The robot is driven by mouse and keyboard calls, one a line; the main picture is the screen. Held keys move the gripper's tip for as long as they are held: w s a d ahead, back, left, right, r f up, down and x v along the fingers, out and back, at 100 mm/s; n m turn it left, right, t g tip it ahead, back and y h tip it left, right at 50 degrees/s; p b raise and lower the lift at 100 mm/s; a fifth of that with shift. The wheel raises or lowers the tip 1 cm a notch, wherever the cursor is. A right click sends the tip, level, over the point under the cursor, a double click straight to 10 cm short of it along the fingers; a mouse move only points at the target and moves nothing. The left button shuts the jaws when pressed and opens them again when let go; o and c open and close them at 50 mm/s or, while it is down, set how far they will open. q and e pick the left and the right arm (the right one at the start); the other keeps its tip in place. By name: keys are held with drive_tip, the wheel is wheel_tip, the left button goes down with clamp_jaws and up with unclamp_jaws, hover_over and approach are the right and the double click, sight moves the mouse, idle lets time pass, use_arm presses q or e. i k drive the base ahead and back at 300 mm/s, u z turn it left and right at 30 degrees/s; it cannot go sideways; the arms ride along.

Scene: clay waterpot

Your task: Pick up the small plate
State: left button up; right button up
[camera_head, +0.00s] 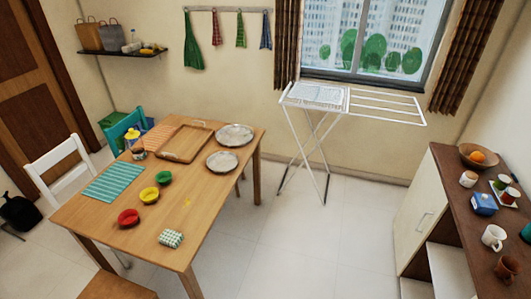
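Two round grey-white plates lie on the right side of the wooden dining table (190,200). The smaller-looking plate (222,162) lies flat near the table's right edge. The larger-looking plate (234,135) lies just behind it, near the far right corner. Nothing is seen covering either plate. Neither of my grippers shows in the head view.
The table also holds a wooden tray (184,143), a striped mat (113,182), several small bowls, a lidded jar (138,152) and a folded cloth (171,239). A drying rack (350,104) stands behind right. A cabinet (470,210) is at right; the floor between is clear.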

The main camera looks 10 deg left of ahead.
sight(224, 162)
drive_tip(key=z, duration=0.15)
drive_tip(key=i, duration=1.05)
drive_tip(key=u, duration=0.65)
drive_tip(key=i, duration=0.75)
drive_tip(key=u, duration=0.8)
